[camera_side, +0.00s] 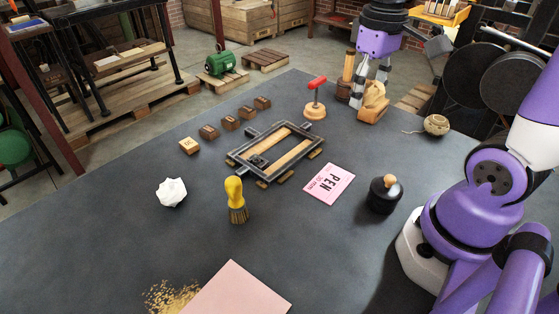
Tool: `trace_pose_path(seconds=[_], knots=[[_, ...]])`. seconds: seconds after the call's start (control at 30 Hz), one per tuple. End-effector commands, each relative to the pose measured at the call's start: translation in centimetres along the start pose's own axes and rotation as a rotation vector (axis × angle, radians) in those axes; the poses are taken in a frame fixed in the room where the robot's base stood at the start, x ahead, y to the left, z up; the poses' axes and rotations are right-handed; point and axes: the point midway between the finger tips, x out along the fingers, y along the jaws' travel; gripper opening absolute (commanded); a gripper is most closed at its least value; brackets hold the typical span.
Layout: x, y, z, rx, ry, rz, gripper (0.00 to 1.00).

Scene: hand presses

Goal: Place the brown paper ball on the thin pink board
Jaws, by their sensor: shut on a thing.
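My gripper (369,92) is at the far side of the dark table, pointing down. Its fingers are shut on a tan, crumpled-looking thing, which I take as the brown paper ball (375,91). A wooden block-like tool (371,114) is right by it, and I cannot tell whether they touch. The thin pink board (238,291) lies flat at the near edge of the picture, partly cut off, well apart from my gripper. Its visible surface is bare.
A metal frame (291,165) lies mid-table, with small wooden blocks (229,123) behind. A white paper ball (172,192), yellow brush (236,199), printed pink card (328,185), black knobbed weight (384,195), red-handled stamp (316,105) and twine ball (436,125) stand around. Shavings (169,298) lie beside the board.

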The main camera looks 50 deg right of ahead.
Motion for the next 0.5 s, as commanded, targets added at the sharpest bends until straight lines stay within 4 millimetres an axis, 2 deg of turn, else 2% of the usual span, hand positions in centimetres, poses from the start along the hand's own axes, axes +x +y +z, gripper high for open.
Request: trace_pose_path(seconds=[0.17, 0.27, 0.37, 0.5], knots=[[-0.3, -3.7, -1.9, -0.160, -0.001, -0.001, 0.51], [-0.5, -6.9, -3.0, -0.285, -0.001, -0.001, 0.51], [-0.6, -11.4, -3.8, -0.443, -0.001, -0.002, 0.51], [-0.6, -19.1, -3.2, -0.695, -0.002, -0.002, 0.51]])
